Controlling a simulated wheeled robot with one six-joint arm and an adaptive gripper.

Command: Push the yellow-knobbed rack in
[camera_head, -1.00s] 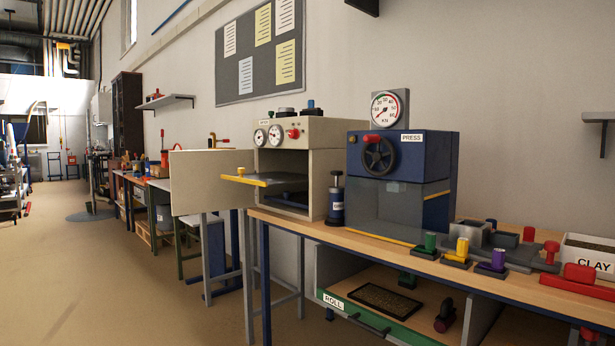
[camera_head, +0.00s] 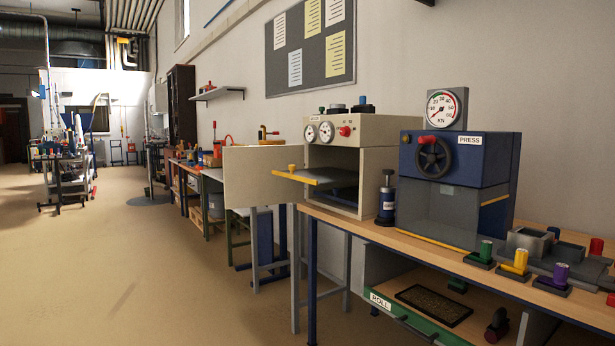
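The rack (camera_head: 333,178) is a dark flat shelf with a yellow front edge and a yellow knob (camera_head: 291,168) near its left end. It sticks out of the open front of a beige oven (camera_head: 375,133) on the wooden bench. The oven's door (camera_head: 258,175) is swung open to the left, and the rack's front end reaches out beside it. The rack looks level and nothing shows on it. My gripper is not in view.
Several coloured-knob pieces (camera_head: 516,264) lie on the bench (camera_head: 400,240). A green-fronted drawer (camera_head: 418,322) is open below. The floor (camera_head: 150,280) at left is clear.

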